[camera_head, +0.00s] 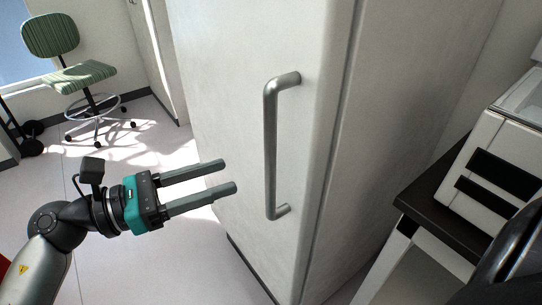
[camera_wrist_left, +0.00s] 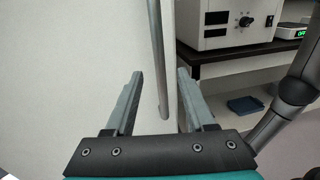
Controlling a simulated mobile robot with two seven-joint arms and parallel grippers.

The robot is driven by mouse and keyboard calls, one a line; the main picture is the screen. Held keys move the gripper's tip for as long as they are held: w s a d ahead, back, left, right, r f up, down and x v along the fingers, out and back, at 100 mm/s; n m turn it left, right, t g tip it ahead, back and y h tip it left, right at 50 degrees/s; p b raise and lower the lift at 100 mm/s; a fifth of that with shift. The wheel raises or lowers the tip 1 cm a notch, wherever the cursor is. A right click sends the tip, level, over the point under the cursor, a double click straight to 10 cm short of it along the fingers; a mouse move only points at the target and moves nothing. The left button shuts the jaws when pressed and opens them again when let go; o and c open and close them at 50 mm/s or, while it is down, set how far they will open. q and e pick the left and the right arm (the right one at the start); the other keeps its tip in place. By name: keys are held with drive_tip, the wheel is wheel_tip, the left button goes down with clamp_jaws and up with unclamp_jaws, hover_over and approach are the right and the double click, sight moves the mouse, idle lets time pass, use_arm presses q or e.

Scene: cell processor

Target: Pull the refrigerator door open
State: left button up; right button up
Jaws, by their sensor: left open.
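The refrigerator (camera_head: 230,60) is tall and white. Its door looks closed, with a dark seam along its right edge. A grey metal bar handle (camera_head: 270,150) stands upright on the door; it also shows in the left wrist view (camera_wrist_left: 157,45). My left gripper (camera_head: 230,177) is open and empty, left of the handle and apart from it in the head view. In the left wrist view, the handle's lower part appears between the two fingers (camera_wrist_left: 160,97). My right gripper is not in view; a dark arm part shows at the lower right.
A black-topped table (camera_head: 425,205) with a white instrument (camera_head: 500,165) stands right of the refrigerator. A green swivel chair (camera_head: 82,75) is at the back left. The floor (camera_head: 110,260) left of the refrigerator is clear. A blue tray (camera_wrist_left: 245,105) shows beneath the tabletop.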

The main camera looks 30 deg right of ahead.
sight(270, 161)
use_arm(q)
drive_tip(key=d, duration=0.6)
drive_tip(key=s+d, duration=0.1)
drive_tip(key=d, duration=0.2)
drive_tip(key=shift+d, duration=0.4)
drive_tip(key=shift+c, duration=0.2)
clamp_jaws()
idle(0.7)
